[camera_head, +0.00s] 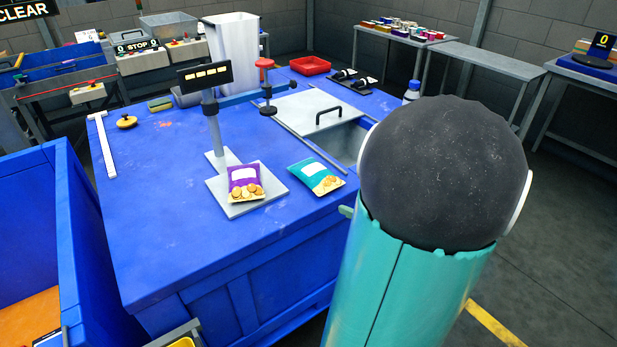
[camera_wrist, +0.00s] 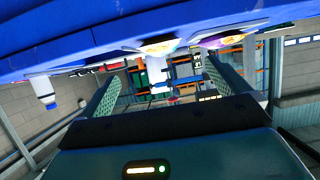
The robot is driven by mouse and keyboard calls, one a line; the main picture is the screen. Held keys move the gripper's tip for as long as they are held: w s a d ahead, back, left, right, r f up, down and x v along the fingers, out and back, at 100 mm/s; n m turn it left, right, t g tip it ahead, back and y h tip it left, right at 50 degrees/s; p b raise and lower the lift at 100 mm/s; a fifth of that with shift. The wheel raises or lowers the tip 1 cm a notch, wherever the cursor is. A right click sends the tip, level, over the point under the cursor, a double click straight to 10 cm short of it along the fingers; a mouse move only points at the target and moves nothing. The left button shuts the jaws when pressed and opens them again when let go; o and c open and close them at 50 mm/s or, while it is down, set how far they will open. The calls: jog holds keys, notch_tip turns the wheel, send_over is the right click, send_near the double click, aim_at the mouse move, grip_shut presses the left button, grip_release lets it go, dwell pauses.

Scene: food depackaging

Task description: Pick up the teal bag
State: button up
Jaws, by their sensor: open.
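The teal bag (camera_head: 316,176) lies on the blue table's top, in front of a grey lidded hatch and to the right of a purple bag (camera_head: 245,181). The purple bag lies on a grey scale plate. In the tilted, upside-down wrist view the teal bag (camera_wrist: 158,47) shows edge-on at the top, ahead of my gripper, with the purple bag (camera_wrist: 222,41) to its right. My gripper (camera_wrist: 160,72) is open, its two green-textured fingers wide apart with nothing between them. It is apart from the teal bag. In the head view my arm hides most of my gripper.
The blue table (camera_head: 150,225) has a scale post with a display, a handled lid (camera_head: 312,113), a red tray (camera_head: 310,65) and a white-and-blue bottle (camera_head: 411,92). A blue bin (camera_head: 75,235) stands at the left. The table's front left is clear.

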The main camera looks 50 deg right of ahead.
send_near(331, 188)
jog(key=w+d+f, duration=0.1)
jog(key=w, duration=0.1)
jog(key=shift+a+x, duration=0.2)
jog(key=shift+x, duration=3.05)
jog(key=shift+r, duration=0.1)
jog(key=shift+c, duration=0.4)
jog(key=c, duration=0.7)
